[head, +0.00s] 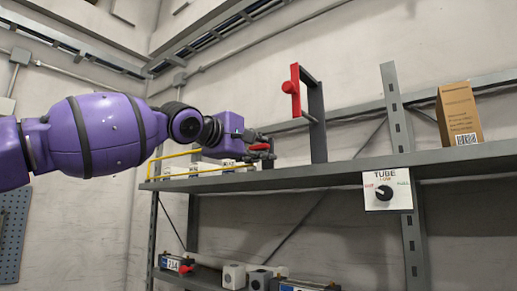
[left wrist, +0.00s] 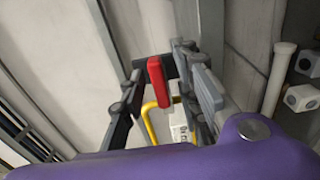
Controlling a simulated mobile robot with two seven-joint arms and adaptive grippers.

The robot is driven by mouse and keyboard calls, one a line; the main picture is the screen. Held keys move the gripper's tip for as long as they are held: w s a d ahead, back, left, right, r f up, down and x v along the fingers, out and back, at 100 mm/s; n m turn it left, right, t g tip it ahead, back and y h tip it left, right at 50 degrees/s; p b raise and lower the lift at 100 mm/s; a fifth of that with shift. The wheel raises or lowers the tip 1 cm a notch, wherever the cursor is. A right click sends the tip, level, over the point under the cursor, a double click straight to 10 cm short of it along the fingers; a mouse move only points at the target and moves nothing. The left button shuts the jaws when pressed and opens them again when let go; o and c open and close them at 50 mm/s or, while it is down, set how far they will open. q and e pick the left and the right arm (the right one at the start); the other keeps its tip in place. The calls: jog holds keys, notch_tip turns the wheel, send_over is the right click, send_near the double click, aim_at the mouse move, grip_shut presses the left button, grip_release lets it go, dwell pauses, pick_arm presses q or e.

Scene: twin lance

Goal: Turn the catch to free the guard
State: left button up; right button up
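A red lever (head: 259,147), which looks like the catch, is at the left end of the shelf, by a yellow bar frame (head: 156,163) that may be the guard. My left gripper (head: 262,146) is at the red lever, with one finger above it and one below. In the left wrist view the red lever (left wrist: 157,82) stands between the fingers of my left gripper (left wrist: 163,72). The fingers are apart, and a gap seems to show on the lever's right side. Part of the yellow bar (left wrist: 148,120) shows beyond. The lever's mount is hidden. My right gripper is not in view.
A dark upright frame with a red plate and knob (head: 293,88) stands on the grey shelf (head: 340,172), right of the gripper. A cardboard box (head: 459,112) stands farther right. A dial panel labelled TUBE (head: 387,190) is on the shelf's front. White blocks (head: 195,168) sit behind the yellow bar.

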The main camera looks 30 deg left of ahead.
pick_arm(q)
grip_shut()
jog(key=shift+m, duration=0.5)
jog(key=m, duration=0.3)
jog(key=shift+m, duration=0.4)
jog(key=m, duration=0.4)
jog(key=shift+s+r, duration=0.1)
jog(key=m, duration=0.5)
jog(key=shift+m, duration=2.3)
